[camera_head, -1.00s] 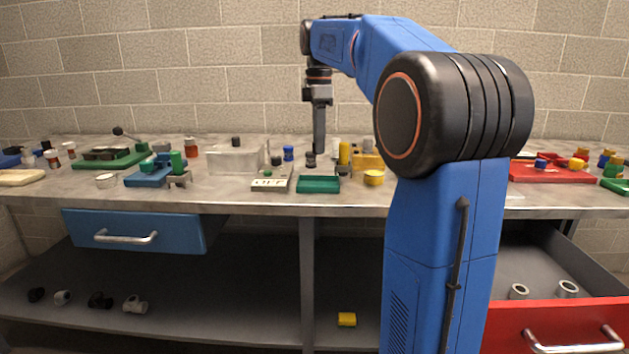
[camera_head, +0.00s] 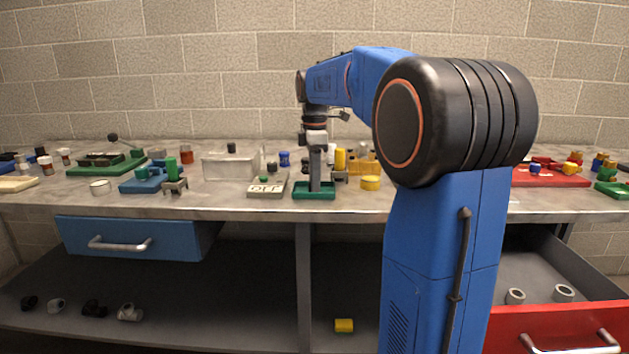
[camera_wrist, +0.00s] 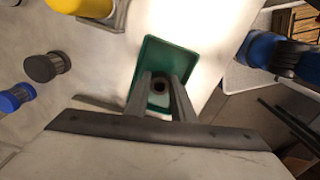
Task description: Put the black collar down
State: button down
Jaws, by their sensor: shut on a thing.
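My gripper (camera_head: 315,187) points straight down over the small green tray (camera_head: 299,196) near the front edge of the bench. In the wrist view the gripper (camera_wrist: 160,86) is shut on the black collar (camera_wrist: 160,87), a small dark ring between the fingertips. The green tray (camera_wrist: 147,52) lies beneath it in that view, with the collar inside the tray's outline. I cannot tell whether the collar touches the tray floor. In the head view the fingers and tray wall hide the collar.
A clear box (camera_head: 230,166) is farther left. The open red drawer (camera_head: 555,325) is low at right.

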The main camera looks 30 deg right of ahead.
jog(key=c, duration=1.8)
grip_release()
jog(key=shift+f, duration=0.1)
notch_tip(320, 180, up, 12)
jog(key=s+a+f+m+t, duration=0.1)
jog(key=s+a+f+m, duration=0.3)
jog(key=s+f, duration=0.5)
jog(key=s+a+f+m+t, duration=0.2)
jog(key=s+a+f+m, duration=0.3)
jog(key=s+f, duration=0.4)
jog(key=s+a+f+m+t, duration=0.1)
jog(key=s+a+f+m, duration=0.3)
jog(key=s+a+f, duration=0.3)
jog(key=s+f, duration=0.3)
jog(key=s, duration=0.2)
jog(key=shift+t, duration=0.4)
jog(key=shift+s, duration=0.1)
